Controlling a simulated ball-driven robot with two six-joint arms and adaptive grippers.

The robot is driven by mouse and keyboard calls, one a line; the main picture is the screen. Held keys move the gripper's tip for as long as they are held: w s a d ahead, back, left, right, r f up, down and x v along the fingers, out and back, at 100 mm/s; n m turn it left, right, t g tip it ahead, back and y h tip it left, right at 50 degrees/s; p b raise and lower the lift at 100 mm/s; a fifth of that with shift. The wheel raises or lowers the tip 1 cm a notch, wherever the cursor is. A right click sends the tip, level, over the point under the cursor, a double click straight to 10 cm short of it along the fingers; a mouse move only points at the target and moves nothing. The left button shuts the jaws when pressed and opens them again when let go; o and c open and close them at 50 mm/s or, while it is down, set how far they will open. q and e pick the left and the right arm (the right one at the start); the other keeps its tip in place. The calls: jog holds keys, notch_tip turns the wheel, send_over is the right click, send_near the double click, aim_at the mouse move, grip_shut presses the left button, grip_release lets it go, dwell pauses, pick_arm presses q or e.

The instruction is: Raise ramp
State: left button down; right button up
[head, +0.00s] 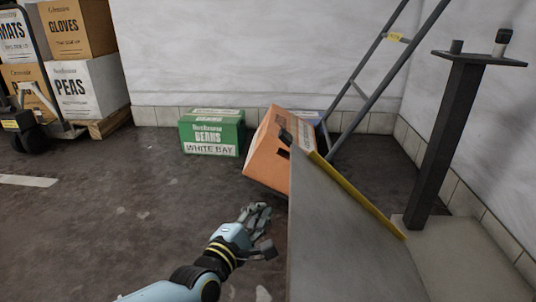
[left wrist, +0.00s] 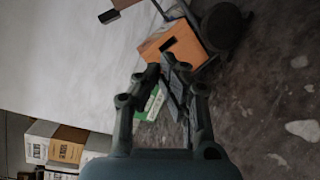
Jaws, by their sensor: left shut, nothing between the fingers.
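The ramp (head: 345,235) is a grey plate with a yellow strip (head: 358,194) along its upper edge, low right of centre in the head view. It appears tilted; its lower end runs out of the picture. A small dark piece (head: 286,136) shows by its upper left corner. My left gripper (head: 258,213) is just left of the ramp's left edge, low over the floor. Its fingers are shut and empty; they also show in the left wrist view (left wrist: 172,78). I cannot tell whether it touches the ramp. My right gripper is out of view.
An orange box (head: 267,155) leans on a hand truck (head: 375,75) behind the ramp. A green beans box (head: 212,133) stands by the wall. A dark post (head: 445,140) rises at right. Stacked boxes (head: 90,85) stand far left. Floor left of my gripper is clear.

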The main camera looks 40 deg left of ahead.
pick_arm(q)
jog(key=w+a+r+n+y+b, duration=0.1)
jog(key=w+a+r+n+y, duration=0.1)
jog(key=w, duration=0.5)
jog(key=w+a+r+n+t+y+b, duration=0.1)
jog(key=w+a+r+n, duration=0.3)
jog(key=w, duration=0.4)
jog(key=shift+a+n+y+b, duration=0.3)
jog(key=shift+a+n+y, duration=0.15)
jog(key=shift+y, duration=0.25)
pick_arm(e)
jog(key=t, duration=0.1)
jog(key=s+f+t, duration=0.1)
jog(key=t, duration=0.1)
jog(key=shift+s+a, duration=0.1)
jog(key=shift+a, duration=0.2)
pick_arm(q)
jog(key=shift+w, duration=0.1)
jog(key=shift+d+r, duration=0.15)
jog(key=shift+r, duration=0.05)
